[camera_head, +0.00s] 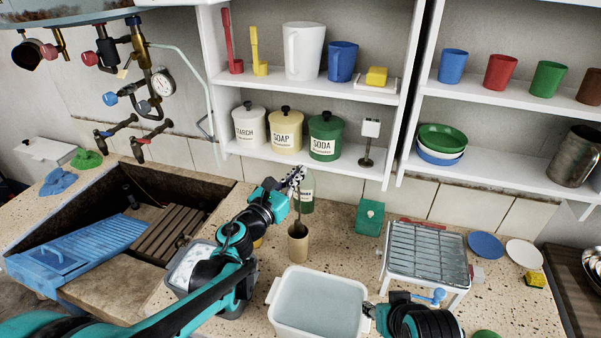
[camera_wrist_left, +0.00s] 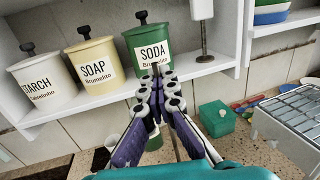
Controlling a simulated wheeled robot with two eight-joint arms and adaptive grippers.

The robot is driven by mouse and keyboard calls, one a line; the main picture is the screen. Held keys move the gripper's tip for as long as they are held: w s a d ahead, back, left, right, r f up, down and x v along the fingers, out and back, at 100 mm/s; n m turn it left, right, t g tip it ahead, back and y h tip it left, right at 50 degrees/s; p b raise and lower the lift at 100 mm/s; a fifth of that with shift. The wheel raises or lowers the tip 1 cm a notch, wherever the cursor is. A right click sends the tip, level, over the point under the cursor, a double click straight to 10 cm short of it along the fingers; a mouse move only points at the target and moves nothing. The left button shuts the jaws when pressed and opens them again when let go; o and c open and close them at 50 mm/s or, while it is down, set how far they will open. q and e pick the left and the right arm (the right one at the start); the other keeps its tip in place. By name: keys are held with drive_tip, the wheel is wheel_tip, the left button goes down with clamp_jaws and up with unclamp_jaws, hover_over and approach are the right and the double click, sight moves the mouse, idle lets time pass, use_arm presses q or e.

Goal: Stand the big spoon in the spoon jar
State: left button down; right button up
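The spoon jar (camera_head: 298,247) is a tan cylinder standing on the speckled counter behind the white basin. My left gripper (camera_head: 295,180) is above the jar, its fingers closed around a thin dark upright handle (camera_head: 298,212), which I take to be the big spoon. The handle runs down to the jar's mouth, and its lower end is hidden there. In the left wrist view the left gripper's fingertips (camera_wrist_left: 162,82) are close together, with the thin handle (camera_wrist_left: 178,149) between and below them. My right gripper (camera_head: 369,311) is low beside the basin; its fingers are too small to read.
The white basin (camera_head: 318,305) is just in front of the jar. A dish rack (camera_head: 425,252) and green box (camera_head: 369,217) are to the right. The sink (camera_head: 55,232) is left. Shelves with canisters (camera_head: 285,130) overhang the back.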

use_arm(q)
drive_tip(key=shift+f+b, duration=2.55)
drive_tip(key=shift+f, duration=0.85)
drive_tip(key=c, duration=2.3)
unclamp_jaws()
drive_tip(key=o, duration=0.7)
drive_tip(key=shift+c, duration=0.2)
drive_tip(key=v, duration=1.2)
